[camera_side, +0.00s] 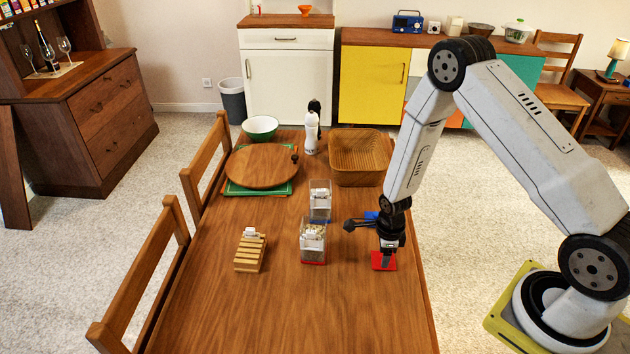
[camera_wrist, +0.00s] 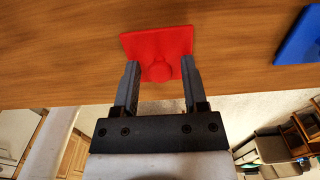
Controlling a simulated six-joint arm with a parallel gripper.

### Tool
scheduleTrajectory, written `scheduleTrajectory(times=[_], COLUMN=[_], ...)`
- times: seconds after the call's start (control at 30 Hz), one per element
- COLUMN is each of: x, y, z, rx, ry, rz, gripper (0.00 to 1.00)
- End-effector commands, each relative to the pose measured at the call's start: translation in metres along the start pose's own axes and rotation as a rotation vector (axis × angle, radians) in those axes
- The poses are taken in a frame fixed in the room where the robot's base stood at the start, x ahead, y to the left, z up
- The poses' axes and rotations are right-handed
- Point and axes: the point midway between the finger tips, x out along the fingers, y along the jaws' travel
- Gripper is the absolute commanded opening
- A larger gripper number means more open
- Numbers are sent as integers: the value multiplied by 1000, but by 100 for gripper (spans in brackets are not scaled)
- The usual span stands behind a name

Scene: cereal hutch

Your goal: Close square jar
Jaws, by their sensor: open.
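A red square lid (camera_side: 383,262) lies flat on the table near its right edge. In the wrist view the red lid (camera_wrist: 158,42) shows a round knob on its top. My gripper (camera_side: 387,256) is just above this lid; in the wrist view its two open fingers (camera_wrist: 159,72) stand on either side of the knob. A clear square jar (camera_side: 313,242) with pale contents and a red base stands to the left. A second clear square jar (camera_side: 320,202) with a blue base stands behind it. A blue lid (camera_side: 371,215) lies behind my gripper, also in the wrist view (camera_wrist: 300,38).
A slatted wooden block (camera_side: 250,252) lies left of the jars. A woven basket (camera_side: 358,183), a round wooden board (camera_side: 262,168) on a green one, a white bottle (camera_side: 312,135) and a green bowl (camera_side: 260,128) stand farther back. The front of the table is clear.

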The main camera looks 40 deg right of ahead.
Motion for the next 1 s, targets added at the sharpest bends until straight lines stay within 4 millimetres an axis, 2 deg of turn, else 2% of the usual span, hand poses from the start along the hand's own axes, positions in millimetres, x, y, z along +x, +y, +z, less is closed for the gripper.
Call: scheduleTrajectory(times=[0.07, 0.1, 0.17, 0.2, 0.27, 0.67, 1.0], x=[0, 0, 0, 0, 0, -4, -29], y=[0, 0, 0, 0, 0, 0, 0], z=[0, 0, 0, 0, 0, 0, 0], rx=[0, 0, 0, 0, 0, 0, 0], ry=[0, 0, 0, 0, 0, 0, -1], rz=[0, 0, 0, 0, 0, -1, -2], gripper=[56, 49, 30, 18, 0, 0, 0])
